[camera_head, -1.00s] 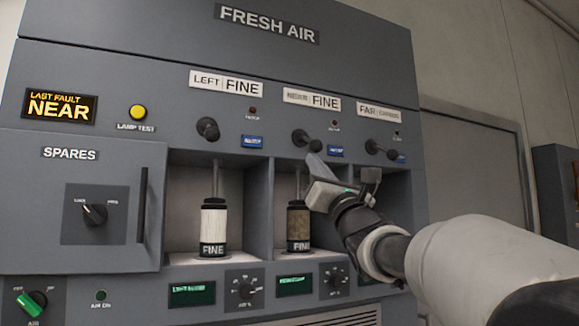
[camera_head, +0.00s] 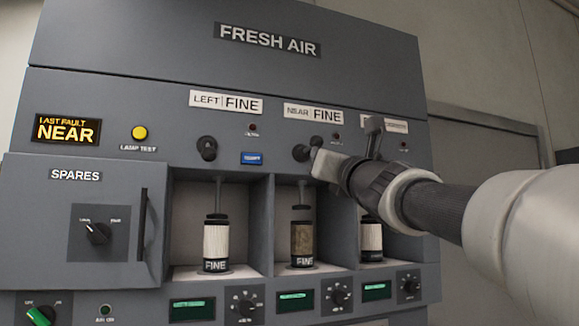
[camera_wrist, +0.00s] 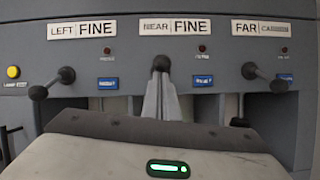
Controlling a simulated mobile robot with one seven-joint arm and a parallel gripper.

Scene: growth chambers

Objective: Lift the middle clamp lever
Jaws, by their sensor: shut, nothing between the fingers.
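The middle clamp lever (camera_head: 302,152) is a dark, ball-ended handle under the NEAR FINE label. The middle bay holds a brownish filter cartridge (camera_head: 302,238).
The left lever (camera_wrist: 50,84) and far lever (camera_wrist: 264,78) stick out on either side. The left bay holds a white cartridge (camera_head: 216,241); another white cartridge (camera_head: 372,238) is in the far bay, partly behind my arm. The SPARES door (camera_head: 80,222) is at left.

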